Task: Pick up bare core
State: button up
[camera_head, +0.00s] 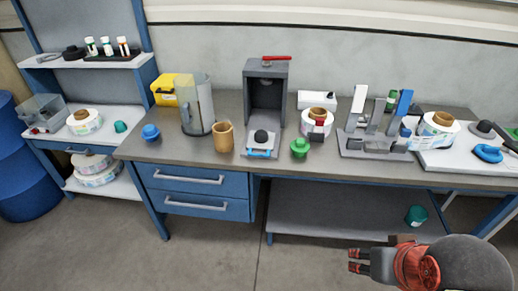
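The bare core appears to be a plain brown cardboard tube (223,136), standing upright on the grey workbench (190,156) near its front edge. No label roll shows around it. My gripper (354,260) is at the lower right, in front of the bench and well away from the tube. Its two fingers point left with a gap between them, and nothing shows in the gap.
A clear cylindrical holder (197,105) stands behind and left of the tube. A grey press-like machine (266,100) stands to its right. A blue knob (151,132) and a green knob (300,148) sit near the front edge. The floor before the drawers is clear.

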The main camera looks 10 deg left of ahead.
aim_at(222, 135)
jog(key=i+j+z, duration=0.1)
jog(key=j, duration=0.25)
jog(key=i+j+z, duration=0.15)
jog(key=i+j, duration=0.15)
jog(key=i+j+z, duration=0.1)
jog(key=j, duration=0.3)
jog(key=i+j+z, duration=0.1)
jog(key=j, duration=0.3)
jog(key=i, duration=0.1)
